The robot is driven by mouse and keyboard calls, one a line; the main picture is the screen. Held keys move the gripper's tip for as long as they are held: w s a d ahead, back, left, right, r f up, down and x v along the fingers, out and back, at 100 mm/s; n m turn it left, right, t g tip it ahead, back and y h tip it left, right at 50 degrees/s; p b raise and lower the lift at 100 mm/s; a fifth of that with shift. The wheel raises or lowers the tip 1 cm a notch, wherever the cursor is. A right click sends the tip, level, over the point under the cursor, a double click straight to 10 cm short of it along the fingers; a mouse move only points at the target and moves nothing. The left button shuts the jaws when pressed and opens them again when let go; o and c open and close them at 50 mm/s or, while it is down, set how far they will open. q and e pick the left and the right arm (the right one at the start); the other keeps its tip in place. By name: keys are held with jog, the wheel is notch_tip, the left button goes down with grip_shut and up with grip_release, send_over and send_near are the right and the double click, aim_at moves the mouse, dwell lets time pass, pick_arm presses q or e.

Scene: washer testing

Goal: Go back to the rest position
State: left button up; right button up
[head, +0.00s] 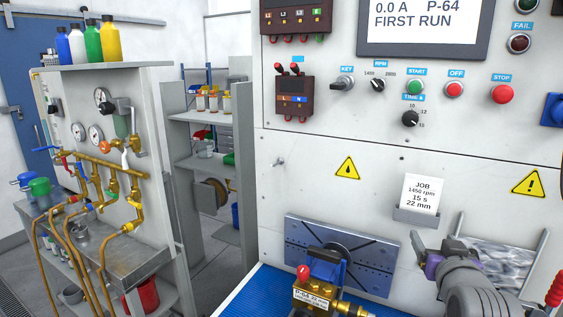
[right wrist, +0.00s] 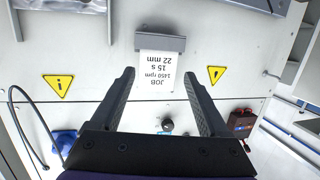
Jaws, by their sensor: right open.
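My right gripper (head: 420,246) is in front of the white panel at the lower right of the head view, just below the job card (head: 420,193). In the right wrist view its two dark fingers (right wrist: 157,75) are spread apart with nothing held between them. The job card (right wrist: 158,68) shows upside down beyond the gap, in its grey holder (right wrist: 160,43). I cannot tell how far the fingertips are from the card. My left gripper is in neither view.
A brass pump (head: 315,295) labelled P-64 stands before a blue-grey mounting plate (head: 380,270). Panel knobs, the red STOP button (head: 502,94) and a display (head: 425,22) are above. A bench with brass pipes (head: 110,265) stands left. A red-handled part (head: 554,290) is at the right edge.

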jog(key=s+a+f+n+g+y, duration=0.1)
jog(key=s+a+f+g, duration=0.2)
jog(key=s+f, duration=0.4)
jog(key=s+a+f+n+g+y, duration=0.1)
jog(key=s+a+f, duration=0.5)
jog(key=f, duration=0.9)
jog(key=s+a+f+n+g+y, duration=0.1)
jog(key=s+a+f+g+y, duration=0.1)
jog(key=s+a+f+g, duration=0.3)
jog(key=s+f, duration=0.3)
jog(key=f, duration=0.3)
jog(key=shift+s+g+y, duration=0.3)
jog(key=shift+g, duration=0.1)
jog(key=shift+c, duration=0.3)
